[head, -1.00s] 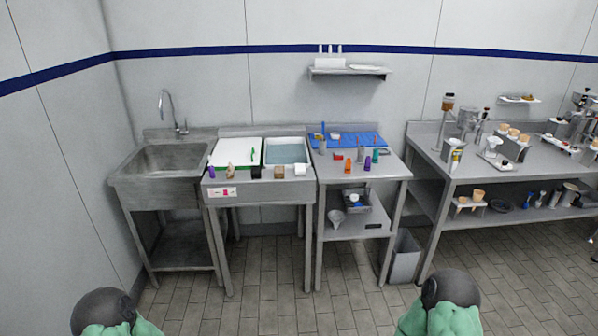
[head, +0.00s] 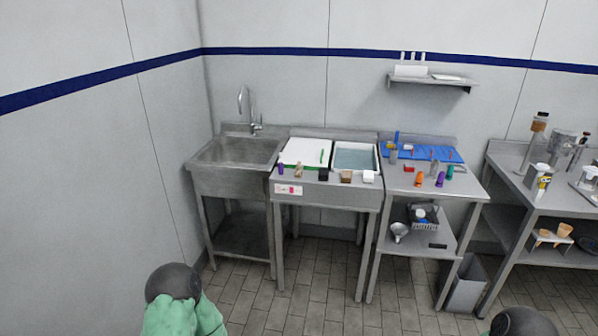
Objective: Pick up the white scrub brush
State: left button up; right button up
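A small white block-like item (head: 368,176) stands at the front edge of the middle steel table, at the right end of a row of small items. It may be the white scrub brush, but it is too small to tell bristles or a handle. In the same row are a black block (head: 323,174), a brown block (head: 346,177), a tan item (head: 298,170) and a small purple-and-white item (head: 281,168). Neither gripper is in view; only parts of my arms show at the bottom edge.
A steel sink (head: 236,162) adjoins the table's left. The table bears a white board (head: 306,150) and a water-filled basin (head: 356,157). A right-hand table holds a blue mat (head: 400,152) and small tools. A grey bin (head: 465,285) stands below. The tiled floor ahead is clear.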

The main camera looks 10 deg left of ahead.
aim_at(298, 171)
jog(key=i+j, duration=0.1)
jog(key=i, duration=0.85)
jog(key=j+u, duration=0.05)
jog(key=j, duration=0.05)
